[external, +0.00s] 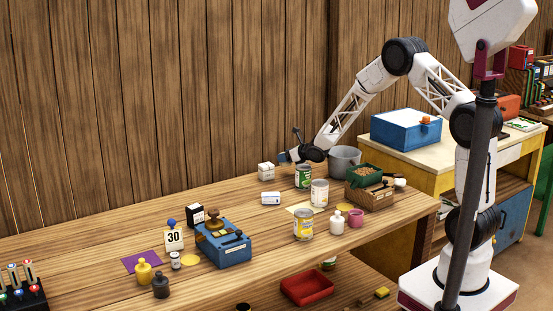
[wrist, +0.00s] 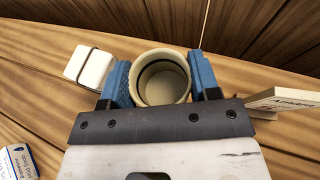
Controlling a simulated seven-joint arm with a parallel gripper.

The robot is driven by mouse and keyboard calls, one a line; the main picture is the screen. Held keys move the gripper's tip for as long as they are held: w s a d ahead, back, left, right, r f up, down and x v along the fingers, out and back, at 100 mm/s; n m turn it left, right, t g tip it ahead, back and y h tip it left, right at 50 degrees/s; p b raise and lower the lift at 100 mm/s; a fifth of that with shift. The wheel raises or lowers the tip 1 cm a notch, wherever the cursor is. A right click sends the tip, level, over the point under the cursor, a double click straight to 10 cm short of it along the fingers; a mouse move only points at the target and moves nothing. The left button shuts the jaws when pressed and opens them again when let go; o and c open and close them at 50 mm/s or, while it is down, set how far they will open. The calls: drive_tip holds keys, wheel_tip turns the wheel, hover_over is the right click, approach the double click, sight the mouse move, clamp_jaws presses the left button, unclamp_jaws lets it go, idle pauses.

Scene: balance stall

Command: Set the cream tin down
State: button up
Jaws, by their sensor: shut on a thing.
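My gripper (external: 288,157) is low over the back of the wooden table, between the white banded block and the grey pot. In the wrist view its blue fingers (wrist: 158,64) are shut on the cream tin (wrist: 164,92), one on each side. I look down into the tin's open round mouth and it appears empty. In the external view I cannot make the tin out clearly at the fingers. Its underside is hidden, so I cannot tell whether it touches the table.
The white banded block (external: 266,171) is close left of the tin. A grey pot (external: 344,159) is at right. Bare wood lies farther left along the back.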

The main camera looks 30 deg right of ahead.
sight(286, 164)
drive_tip(key=shift+f, duration=0.1)
drive_tip(key=shift+f, duration=1.85)
drive_tip(key=shift+f, duration=0.1)
drive_tip(key=o, duration=0.9)
drive_tip(key=shift+v, duration=1.65)
drive_tip(key=shift+w+r, duration=0.1)
drive_tip(key=shift+r, duration=3.5)
